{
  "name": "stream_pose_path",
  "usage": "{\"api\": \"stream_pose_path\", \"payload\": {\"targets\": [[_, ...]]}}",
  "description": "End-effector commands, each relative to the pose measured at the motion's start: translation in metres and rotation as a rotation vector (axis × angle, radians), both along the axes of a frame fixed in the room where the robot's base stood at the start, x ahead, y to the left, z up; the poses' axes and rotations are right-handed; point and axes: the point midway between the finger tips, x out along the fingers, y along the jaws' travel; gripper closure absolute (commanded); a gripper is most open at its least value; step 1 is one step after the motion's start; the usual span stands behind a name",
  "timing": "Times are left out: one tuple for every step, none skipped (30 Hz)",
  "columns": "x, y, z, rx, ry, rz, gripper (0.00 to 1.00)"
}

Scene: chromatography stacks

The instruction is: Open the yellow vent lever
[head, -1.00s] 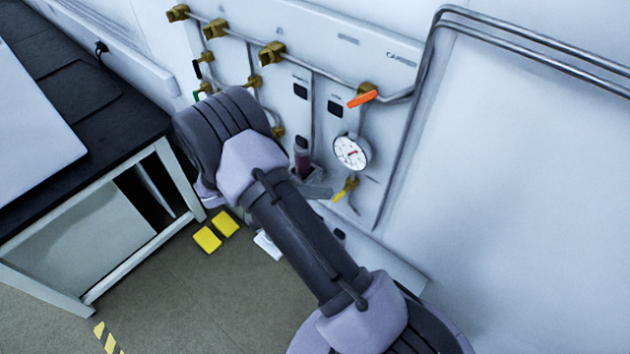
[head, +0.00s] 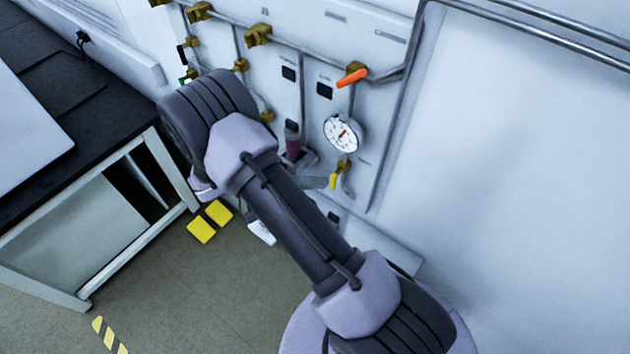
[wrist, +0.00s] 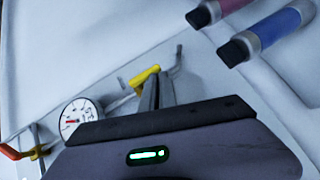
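The yellow vent lever (head: 334,180) sits on the wall panel below the round gauge. In the head view it points down and slightly left. In the wrist view the yellow lever (wrist: 144,76) lies across the tips of my gripper (wrist: 157,78). The fingertips are at the lever, touching or very close; I cannot tell which. In the head view, my gripper (head: 316,183) shows only in part, just left of the lever; my arm hides the rest.
The white gauge (head: 342,133) and an orange lever (head: 352,78) are above the vent lever. In the wrist view, a red cylinder (wrist: 214,10) and a blue cylinder (wrist: 275,30) stick out at upper right. A black-topped bench (head: 110,125) stands at left.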

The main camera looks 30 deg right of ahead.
Motion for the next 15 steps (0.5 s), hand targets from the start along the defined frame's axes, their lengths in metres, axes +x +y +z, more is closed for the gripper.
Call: {"api": "stream_pose_path", "payload": {"targets": [[-0.001, 0.000, -0.001, 0.000, 0.003, -0.004, 1.00], [-0.001, 0.000, -0.001, 0.000, 0.003, -0.004, 1.00], [-0.002, 0.000, -0.001, 0.000, 0.003, -0.004, 1.00], [-0.002, 0.000, -0.001, 0.000, 0.003, -0.004, 1.00], [-0.002, 0.000, -0.001, 0.000, 0.003, -0.004, 1.00], [-0.002, 0.000, -0.001, -0.001, 0.004, -0.004, 1.00], [-0.002, 0.000, -0.001, -0.001, 0.004, -0.004, 1.00], [-0.002, 0.000, -0.001, -0.001, 0.004, -0.004, 1.00], [-0.002, 0.000, -0.001, -0.001, 0.004, -0.004, 1.00], [-0.001, 0.000, -0.001, 0.000, 0.003, -0.004, 1.00], [-0.001, 0.002, 0.000, 0.000, 0.003, -0.003, 1.00], [0.001, 0.004, 0.001, 0.000, 0.003, -0.002, 1.00], [0.003, 0.008, 0.002, 0.000, 0.001, -0.001, 1.00], [0.005, 0.012, 0.003, -0.001, 0.001, -0.001, 1.00], [0.008, 0.019, 0.005, 0.000, 0.001, 0.000, 1.00]]}}
